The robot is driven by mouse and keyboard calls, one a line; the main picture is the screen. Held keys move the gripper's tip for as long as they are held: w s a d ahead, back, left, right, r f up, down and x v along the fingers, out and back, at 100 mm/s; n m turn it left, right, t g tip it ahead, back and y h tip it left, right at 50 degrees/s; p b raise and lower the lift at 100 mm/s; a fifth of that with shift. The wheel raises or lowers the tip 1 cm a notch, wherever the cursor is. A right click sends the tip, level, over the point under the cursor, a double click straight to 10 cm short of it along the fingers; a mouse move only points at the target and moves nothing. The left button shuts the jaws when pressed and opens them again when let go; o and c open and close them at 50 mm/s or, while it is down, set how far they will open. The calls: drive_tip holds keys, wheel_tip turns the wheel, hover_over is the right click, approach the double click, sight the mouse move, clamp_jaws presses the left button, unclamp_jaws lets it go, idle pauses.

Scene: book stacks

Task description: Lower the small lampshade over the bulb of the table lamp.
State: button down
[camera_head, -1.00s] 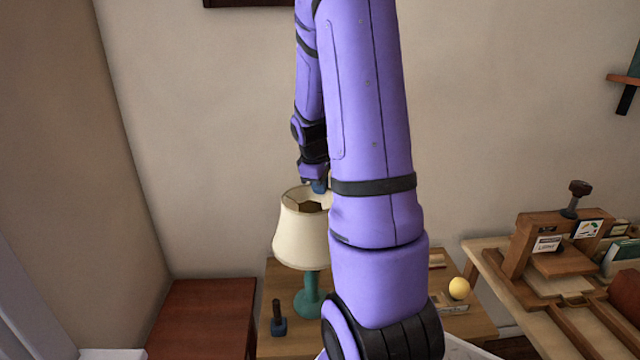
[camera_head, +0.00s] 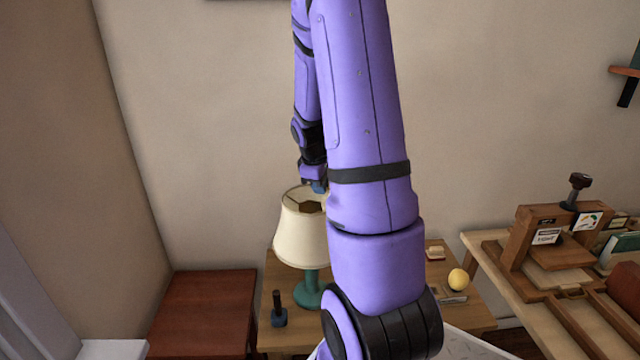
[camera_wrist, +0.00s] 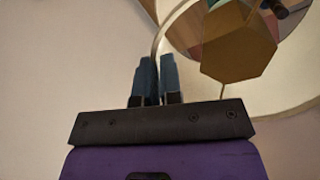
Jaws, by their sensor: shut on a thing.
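The cream lampshade (camera_head: 298,238) is upright over the teal table lamp (camera_head: 310,291), whose foot stands on a small wooden table. The shade hides the lamp's top, and I cannot tell whether the shade rests on it or hangs free. My gripper (camera_head: 319,187) is at the shade's top rim, partly hidden by my arm. In the wrist view my gripper (camera_wrist: 157,75) is shut on the pale rim of the lampshade (camera_wrist: 290,105). A brown hexagonal piece (camera_wrist: 238,42) shows inside the shade's opening. I see no bulb clearly.
A dark-handled tool with a blue base (camera_head: 278,310) stands just left of the lamp. A yellow ball (camera_head: 458,280) lies to the right. A reddish-brown cabinet (camera_head: 210,310) is at left, a wooden bench with a press (camera_head: 540,245) at right. The wall is close behind.

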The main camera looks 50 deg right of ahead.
drive_tip(key=shift+a+x, duration=0.2)
drive_tip(key=shift+x, duration=0.6)
drive_tip(key=shift+a+x, duration=0.2)
drive_tip(key=shift+x, duration=0.55)
drive_tip(key=shift+f, duration=0.1)
drive_tip(key=c, duration=1.2)
unclamp_jaws()
drive_tip(key=v, duration=1)
drive_tip(key=shift+r, duration=0.35)
drive_tip(key=shift+a, duration=0.1)
